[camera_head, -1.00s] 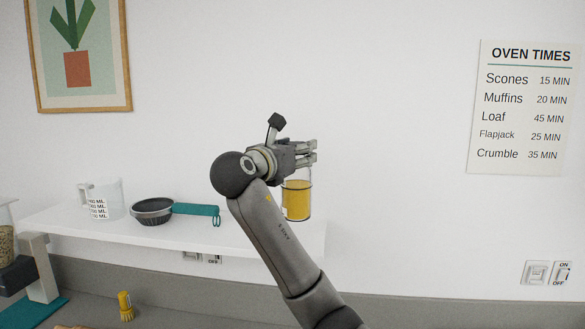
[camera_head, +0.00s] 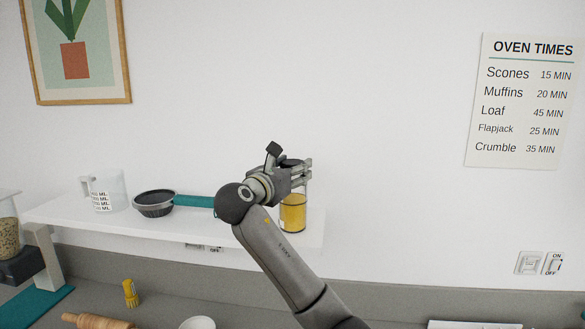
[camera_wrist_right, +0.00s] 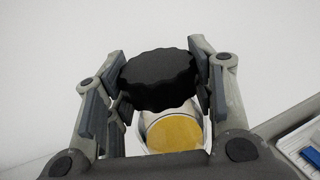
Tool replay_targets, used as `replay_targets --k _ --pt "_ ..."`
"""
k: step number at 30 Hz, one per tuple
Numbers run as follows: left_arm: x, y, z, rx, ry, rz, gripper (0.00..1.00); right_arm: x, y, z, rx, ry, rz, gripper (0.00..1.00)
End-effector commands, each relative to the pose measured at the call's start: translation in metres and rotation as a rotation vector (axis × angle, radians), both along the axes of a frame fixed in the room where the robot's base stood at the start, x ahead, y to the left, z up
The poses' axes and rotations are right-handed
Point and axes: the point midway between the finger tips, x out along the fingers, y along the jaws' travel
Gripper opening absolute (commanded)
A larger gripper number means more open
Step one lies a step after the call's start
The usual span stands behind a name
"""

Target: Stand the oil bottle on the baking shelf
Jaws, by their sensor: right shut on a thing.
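The oil bottle (camera_head: 293,214) is a clear bottle with yellow oil and a black cap. It is upright at the right end of the white baking shelf (camera_head: 110,222). Whether its base touches the shelf I cannot tell. My right gripper (camera_head: 301,173) is shut on the bottle near its top. In the right wrist view the black cap (camera_wrist_right: 158,80) sits between the fingers, with the yellow oil (camera_wrist_right: 174,132) below it. My left gripper is not in view.
A measuring jug (camera_head: 104,193) and a dark strainer-like pan (camera_head: 154,204) with a teal handle stand left on the shelf. Below are a yellow brush (camera_head: 130,293), a rolling pin (camera_head: 98,321) and a white bowl (camera_head: 197,323). A kitchen scale with a jar is at far left.

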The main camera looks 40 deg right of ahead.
Motion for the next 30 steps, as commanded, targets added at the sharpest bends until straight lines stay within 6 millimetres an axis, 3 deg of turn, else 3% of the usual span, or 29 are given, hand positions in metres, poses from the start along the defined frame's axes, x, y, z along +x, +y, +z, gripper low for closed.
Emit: replay_targets --k 4,5,9,21,26,30 --pt "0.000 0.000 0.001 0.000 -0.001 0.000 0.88 0.000 0.000 0.000 -0.003 -0.003 0.000 0.00" --pt "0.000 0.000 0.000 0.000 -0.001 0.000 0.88 0.000 0.000 -0.002 0.000 0.000 0.000 0.53" --pt "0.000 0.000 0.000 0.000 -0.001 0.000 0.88 0.000 0.000 -0.002 0.000 0.000 0.000 0.71" --pt "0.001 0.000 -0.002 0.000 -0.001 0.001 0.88 0.000 0.002 0.000 0.000 0.000 0.001 0.72" --pt "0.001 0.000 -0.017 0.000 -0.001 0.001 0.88 -0.008 0.025 -0.004 0.000 -0.004 0.005 0.72" --pt "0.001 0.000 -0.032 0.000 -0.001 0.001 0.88 -0.019 0.054 -0.004 0.001 -0.005 0.006 0.72"
